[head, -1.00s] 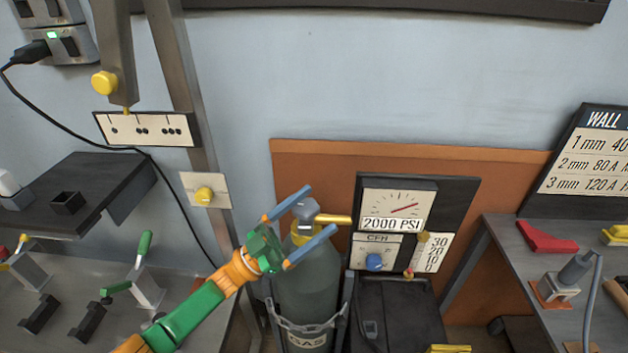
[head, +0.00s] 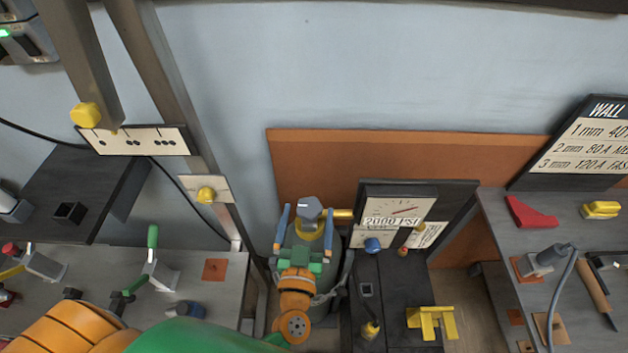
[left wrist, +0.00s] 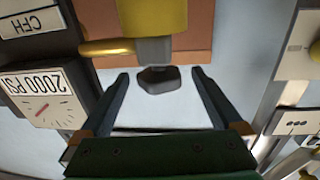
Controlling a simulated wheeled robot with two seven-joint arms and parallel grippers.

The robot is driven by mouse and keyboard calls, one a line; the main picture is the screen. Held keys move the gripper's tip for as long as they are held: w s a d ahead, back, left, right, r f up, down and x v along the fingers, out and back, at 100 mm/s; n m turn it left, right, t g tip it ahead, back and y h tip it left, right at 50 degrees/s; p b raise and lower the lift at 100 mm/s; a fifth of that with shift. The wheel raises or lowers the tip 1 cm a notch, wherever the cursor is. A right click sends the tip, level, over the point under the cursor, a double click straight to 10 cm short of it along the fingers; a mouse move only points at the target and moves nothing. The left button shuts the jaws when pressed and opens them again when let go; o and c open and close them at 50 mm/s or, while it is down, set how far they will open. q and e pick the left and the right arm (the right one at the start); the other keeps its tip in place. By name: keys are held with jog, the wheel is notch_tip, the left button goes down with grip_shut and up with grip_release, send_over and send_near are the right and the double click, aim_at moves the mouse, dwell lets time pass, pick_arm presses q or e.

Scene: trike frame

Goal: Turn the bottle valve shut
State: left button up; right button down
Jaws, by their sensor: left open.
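The gas bottle (head: 328,260) stands upright in front of the brown panel, partly hidden by my left gripper and arm. Its valve is a dark grey faceted knob (head: 311,208) on top, above a yellow neck with a yellow pipe to the right. My left gripper (head: 306,214) is open, its two blue fingers pointing up, one on each side of the valve area. In the left wrist view, the knob (left wrist: 164,80) lies between the fingertips (left wrist: 160,73), with a clear gap on both sides. My right gripper is not in view.
A metal post (head: 170,100) rises at the left. Benches with clamps and tools flank the bottle on both sides.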

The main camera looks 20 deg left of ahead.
aim_at(311, 197)
pick_arm(q)
jog(key=w, duration=0.4)
jog(key=shift+w+a+r, duration=0.25)
jog(key=shift+w+a, duration=0.1)
jog(key=shift+w+a+f, duration=0.1)
jog(key=shift+w, duration=0.3)
jog(key=shift+s, duration=0.15)
jog(key=c, duration=1.3)
